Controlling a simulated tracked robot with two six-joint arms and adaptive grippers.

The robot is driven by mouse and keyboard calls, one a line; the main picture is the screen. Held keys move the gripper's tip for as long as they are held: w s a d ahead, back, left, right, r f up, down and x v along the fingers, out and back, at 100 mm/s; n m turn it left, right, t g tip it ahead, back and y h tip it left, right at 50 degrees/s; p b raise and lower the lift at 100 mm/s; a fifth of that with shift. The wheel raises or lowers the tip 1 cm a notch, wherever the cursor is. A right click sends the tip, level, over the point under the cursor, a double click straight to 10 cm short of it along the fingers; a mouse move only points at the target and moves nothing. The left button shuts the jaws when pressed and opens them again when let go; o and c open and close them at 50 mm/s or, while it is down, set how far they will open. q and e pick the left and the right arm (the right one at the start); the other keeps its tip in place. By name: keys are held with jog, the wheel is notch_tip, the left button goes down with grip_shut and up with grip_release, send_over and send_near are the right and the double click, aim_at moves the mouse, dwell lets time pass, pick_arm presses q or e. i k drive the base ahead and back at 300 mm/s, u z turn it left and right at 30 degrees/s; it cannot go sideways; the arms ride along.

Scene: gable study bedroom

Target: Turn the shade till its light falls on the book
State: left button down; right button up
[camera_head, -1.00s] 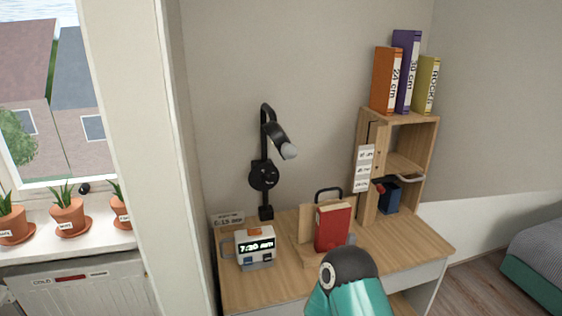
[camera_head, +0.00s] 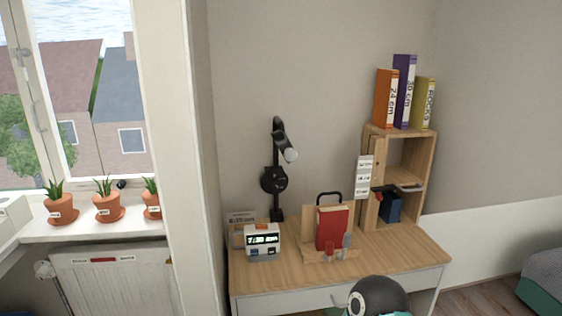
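The black desk lamp (camera_head: 276,172) stands at the back left of the wooden desk, against the wall. Its shade (camera_head: 284,146) hangs from the top of the stem and tilts down to the right, with a pale bulb end (camera_head: 291,155). A red book (camera_head: 332,228) stands upright on a wooden stand (camera_head: 309,224) to the right of the lamp. No clear patch of lamp light shows on the book. A black and teal part of my arm shows at the bottom edge. Neither gripper's fingers are in view.
A white clock (camera_head: 262,241) stands in front of the lamp. A wooden shelf (camera_head: 428,160) with tall books on top stands at the desk's right end. The desk's front right top (camera_head: 400,250) is clear. Potted plants (camera_head: 108,205) line the windowsill at left.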

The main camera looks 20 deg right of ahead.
aim_at(286, 148)
jog(key=z, duration=0.15)
jog(key=i, duration=0.9)
jog(key=u, duration=0.05)
